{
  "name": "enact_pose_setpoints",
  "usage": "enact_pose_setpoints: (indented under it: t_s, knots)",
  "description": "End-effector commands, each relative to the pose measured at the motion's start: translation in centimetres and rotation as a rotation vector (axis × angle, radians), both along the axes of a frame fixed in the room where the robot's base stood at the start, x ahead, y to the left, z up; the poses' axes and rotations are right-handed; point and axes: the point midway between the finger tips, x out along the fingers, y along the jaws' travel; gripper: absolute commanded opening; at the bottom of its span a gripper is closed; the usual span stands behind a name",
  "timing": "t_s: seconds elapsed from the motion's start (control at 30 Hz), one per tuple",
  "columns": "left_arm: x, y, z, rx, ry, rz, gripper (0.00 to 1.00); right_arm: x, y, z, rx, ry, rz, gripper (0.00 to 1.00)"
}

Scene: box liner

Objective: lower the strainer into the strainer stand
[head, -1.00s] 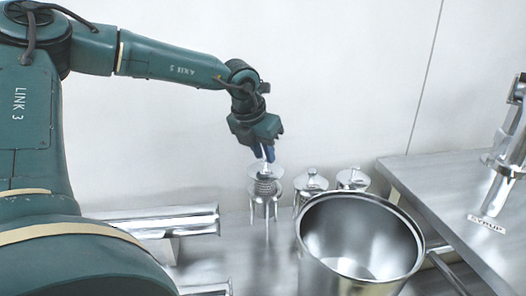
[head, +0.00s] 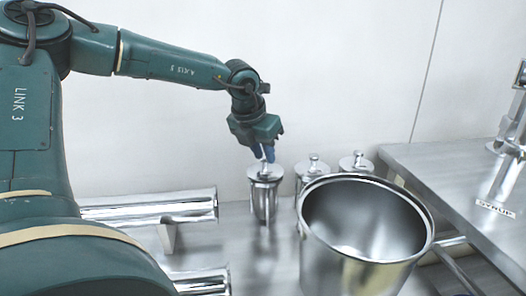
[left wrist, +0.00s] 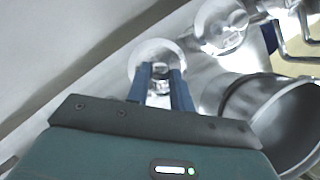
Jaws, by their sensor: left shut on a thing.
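My left gripper (head: 262,152) points down with its blue fingers shut on the upright handle of the strainer (head: 265,172). The strainer's round metal flange lies level at the top of the strainer stand (head: 264,207), with its body down inside. Whether the flange rests fully on the stand's ring is too small to tell. In the left wrist view the fingers (left wrist: 161,86) close around the handle above the pale round flange (left wrist: 150,52). My right gripper is not in view.
Two similar lidded holders (head: 313,168) (head: 356,163) stand in a row to the right. A large steel pot (head: 320,245) stands close in front. Shiny metal tubes (head: 155,205) lie to the left.

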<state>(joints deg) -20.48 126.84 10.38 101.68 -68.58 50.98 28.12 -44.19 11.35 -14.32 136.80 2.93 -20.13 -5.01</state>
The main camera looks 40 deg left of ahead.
Motion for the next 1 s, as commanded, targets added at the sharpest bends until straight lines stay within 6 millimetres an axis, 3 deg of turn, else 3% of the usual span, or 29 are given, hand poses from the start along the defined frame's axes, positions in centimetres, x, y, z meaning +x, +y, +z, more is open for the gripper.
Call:
enact_pose_setpoints:
  t_s: [0.83, 0.87, 1.0]
  knots:
    - [0.1, -0.02, -0.42, 0.001, -0.005, -0.001, 0.0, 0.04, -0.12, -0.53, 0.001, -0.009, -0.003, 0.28]
    - [0.1, -0.02, -0.34, 0.001, -0.005, -0.001, 0.25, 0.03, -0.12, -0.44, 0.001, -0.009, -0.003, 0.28]
    - [0.07, -0.01, -0.38, 0.001, -0.004, -0.001, 0.36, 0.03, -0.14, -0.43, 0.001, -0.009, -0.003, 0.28]
